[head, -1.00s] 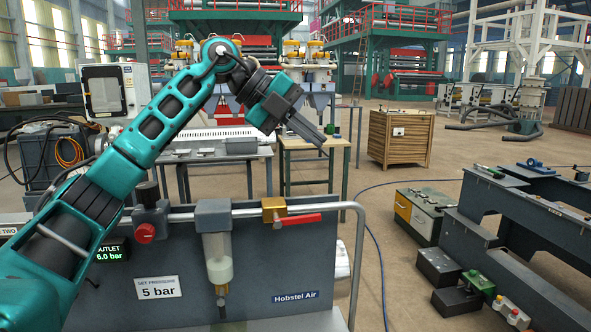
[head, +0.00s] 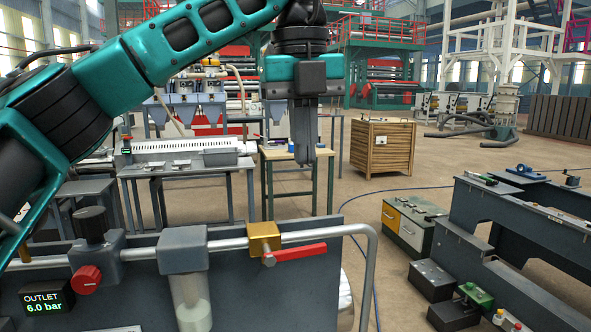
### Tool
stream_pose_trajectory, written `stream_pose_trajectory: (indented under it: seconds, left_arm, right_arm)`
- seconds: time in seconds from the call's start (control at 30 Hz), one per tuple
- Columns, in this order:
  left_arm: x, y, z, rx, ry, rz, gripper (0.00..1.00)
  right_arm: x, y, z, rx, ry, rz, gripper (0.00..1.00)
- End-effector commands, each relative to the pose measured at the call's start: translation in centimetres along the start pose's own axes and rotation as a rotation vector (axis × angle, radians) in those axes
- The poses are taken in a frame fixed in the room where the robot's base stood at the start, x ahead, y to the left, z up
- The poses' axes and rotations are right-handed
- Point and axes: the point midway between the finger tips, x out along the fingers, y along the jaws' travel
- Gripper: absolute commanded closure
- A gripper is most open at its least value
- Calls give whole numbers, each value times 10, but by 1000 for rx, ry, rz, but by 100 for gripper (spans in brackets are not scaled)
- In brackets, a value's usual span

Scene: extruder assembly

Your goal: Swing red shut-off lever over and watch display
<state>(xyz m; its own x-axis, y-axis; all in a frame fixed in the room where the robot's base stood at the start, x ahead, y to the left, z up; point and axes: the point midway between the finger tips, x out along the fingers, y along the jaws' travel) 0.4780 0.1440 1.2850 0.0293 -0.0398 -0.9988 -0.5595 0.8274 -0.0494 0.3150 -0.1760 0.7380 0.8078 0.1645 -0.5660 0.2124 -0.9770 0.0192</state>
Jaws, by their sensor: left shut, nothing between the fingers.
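The red shut-off lever (head: 298,252) sticks out to the right from a brass valve block (head: 264,237) on the grey pipe. It lies roughly along the pipe, tilted slightly up to the right. The outlet display (head: 46,301) at lower left reads 6.0 bar in green. My left gripper (head: 304,160) points down with its fingers shut and empty. In the picture it is above the lever and apart from it. My right gripper is not in view.
A grey filter unit (head: 182,250) with a clear bowl hangs from the pipe left of the valve. A regulator with a red knob (head: 86,279) stands further left. The pipe (head: 345,230) bends down at the panel's right end.

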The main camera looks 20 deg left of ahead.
Motion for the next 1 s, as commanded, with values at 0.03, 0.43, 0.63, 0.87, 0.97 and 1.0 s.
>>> stream_pose_trajectory:
  seconds: [0.03, 0.43, 0.63, 0.87, 0.97, 1.0]
  left_arm:
    - [15, 0, 0, 3, 5, 0, 100]
    - [94, 1, 0, 1, 3, 0, 100]
    - [116, 0, 0, -1, 2, -3, 100]
    - [123, 0, 0, -1, 2, -5, 100]
    - [123, 0, 0, 0, 1, -5, 100]
    - [123, 0, 0, 0, 2, -5, 100]
  right_arm:
    - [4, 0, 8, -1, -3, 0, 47]
    - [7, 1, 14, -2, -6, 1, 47]
    - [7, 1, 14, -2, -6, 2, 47]
    - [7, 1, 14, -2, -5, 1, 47]
    - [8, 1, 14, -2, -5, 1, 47]
    - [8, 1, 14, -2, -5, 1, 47]
